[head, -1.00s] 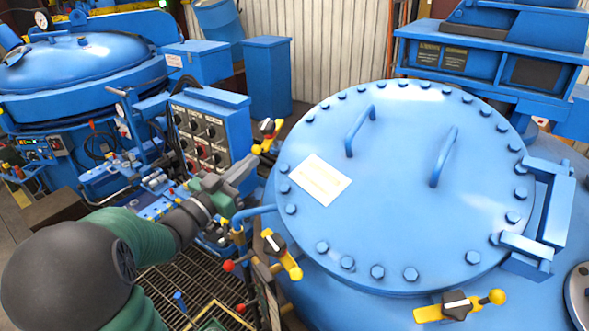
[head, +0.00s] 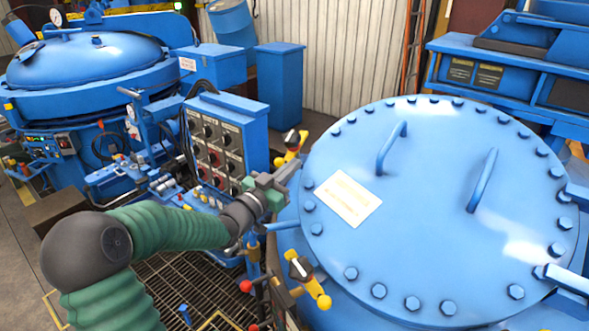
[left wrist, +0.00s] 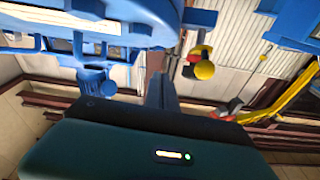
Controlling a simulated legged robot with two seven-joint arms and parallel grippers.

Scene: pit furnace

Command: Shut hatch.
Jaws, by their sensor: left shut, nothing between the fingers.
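The hatch (head: 440,240) is a large round blue lid with bolts around its rim, a white label and two handles (head: 391,148). It lies over the blue vessel with its hinge (head: 568,280) at the right edge of the head view; I cannot tell if a gap is left under its rim. My left gripper (head: 290,172) is shut and empty beside the lid's left rim. My right gripper is in neither view.
A control panel (head: 215,150) stands close left of the gripper. Another blue furnace (head: 85,75) is at the far left.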

